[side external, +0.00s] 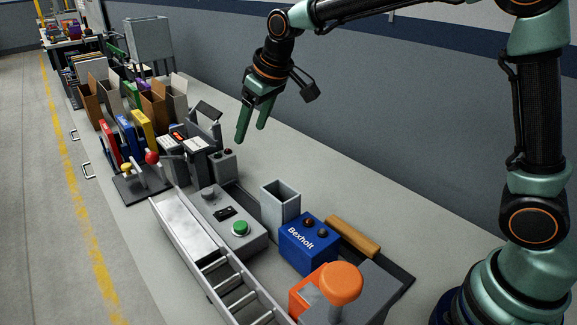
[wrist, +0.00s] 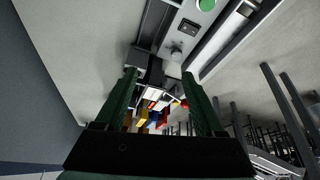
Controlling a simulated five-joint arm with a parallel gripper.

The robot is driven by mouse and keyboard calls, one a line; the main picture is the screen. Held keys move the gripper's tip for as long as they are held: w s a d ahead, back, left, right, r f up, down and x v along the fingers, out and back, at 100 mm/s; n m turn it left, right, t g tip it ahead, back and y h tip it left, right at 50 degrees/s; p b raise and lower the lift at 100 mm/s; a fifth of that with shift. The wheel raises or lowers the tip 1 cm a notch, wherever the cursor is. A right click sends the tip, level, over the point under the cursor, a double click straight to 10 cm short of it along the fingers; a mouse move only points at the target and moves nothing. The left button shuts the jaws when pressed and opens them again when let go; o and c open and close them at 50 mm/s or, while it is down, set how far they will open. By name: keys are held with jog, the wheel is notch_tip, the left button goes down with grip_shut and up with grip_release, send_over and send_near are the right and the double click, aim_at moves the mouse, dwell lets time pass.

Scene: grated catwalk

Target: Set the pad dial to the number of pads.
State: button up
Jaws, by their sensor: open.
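My gripper (side external: 251,134) is open and empty, hanging above the bench behind the small grey box with a dark button. In the wrist view its two green fingers (wrist: 159,73) stand apart with nothing between them at close range. A grey control box (side external: 222,222) sits beside the conveyor, with a green button (side external: 240,228), a dark slot-like panel (side external: 225,212) and a small round knob (side external: 208,193). The box also shows in the wrist view (wrist: 181,42). I cannot tell which part is the pad dial or read a number. I cannot identify the pads.
A roller conveyor (side external: 205,247) runs along the bench's front edge. A blue box marked Bexholt (side external: 309,246), an open grey bin (side external: 281,207) and an orange-topped device (side external: 338,281) stand nearer. Red, blue and yellow upright items (side external: 126,134) and lever controls (side external: 137,177) stand farther left.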

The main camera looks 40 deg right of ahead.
jog(key=n, duration=0.1)
send_near(208, 190)
jog(key=x, duration=0.8)
